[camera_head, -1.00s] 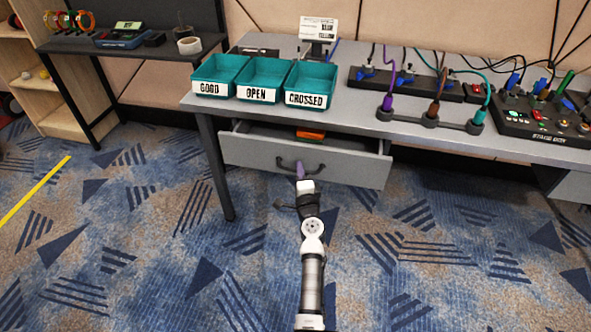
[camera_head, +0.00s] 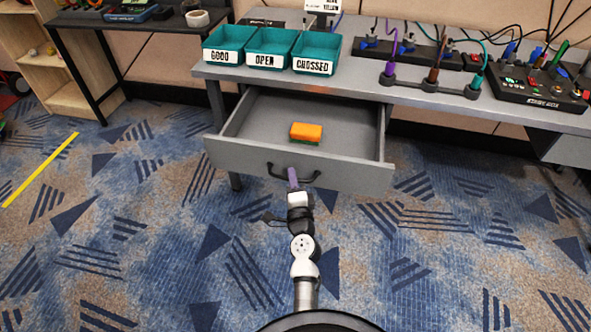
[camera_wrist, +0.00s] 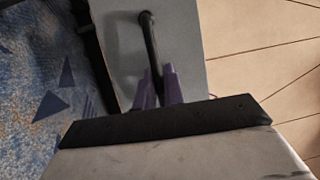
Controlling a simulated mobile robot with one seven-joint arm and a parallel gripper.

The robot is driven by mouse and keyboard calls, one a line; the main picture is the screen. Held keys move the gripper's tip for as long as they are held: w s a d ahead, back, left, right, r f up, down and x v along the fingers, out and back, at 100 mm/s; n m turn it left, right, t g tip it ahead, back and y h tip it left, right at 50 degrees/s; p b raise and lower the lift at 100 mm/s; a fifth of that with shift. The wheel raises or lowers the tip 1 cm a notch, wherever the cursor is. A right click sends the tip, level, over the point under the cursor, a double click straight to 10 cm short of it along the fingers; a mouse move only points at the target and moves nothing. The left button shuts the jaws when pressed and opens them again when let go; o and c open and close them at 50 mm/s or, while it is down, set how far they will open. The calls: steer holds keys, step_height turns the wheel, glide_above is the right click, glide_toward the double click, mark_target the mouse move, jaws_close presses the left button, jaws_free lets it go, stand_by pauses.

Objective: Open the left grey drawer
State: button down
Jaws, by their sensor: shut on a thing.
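The left grey drawer (camera_head: 345,172) under the desk is pulled well out, its inside showing in the head view. An orange and green sponge (camera_head: 306,132) lies in it. The black bar handle (camera_head: 276,174) is on the drawer's front. My gripper (camera_head: 292,178) is at the middle of the handle with its purple fingers shut on it. In the wrist view the purple fingers (camera_wrist: 158,88) close around the black handle (camera_wrist: 150,42), with the grey drawer front (camera_wrist: 190,55) behind. The contact point is partly hidden by the fingers.
Teal bins (camera_head: 268,48) labelled GOOD, OPEN and CROSSED stand on the grey desk (camera_head: 350,80). Cable holders and a control box (camera_head: 535,98) are to the right. A dark side table (camera_head: 110,20) stands left. The carpet in front is clear.

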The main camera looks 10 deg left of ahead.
steer(key=shift+s, duration=1.1)
steer(key=c, duration=1.5)
jaws_free()
steer(key=shift+s+d, duration=0.1)
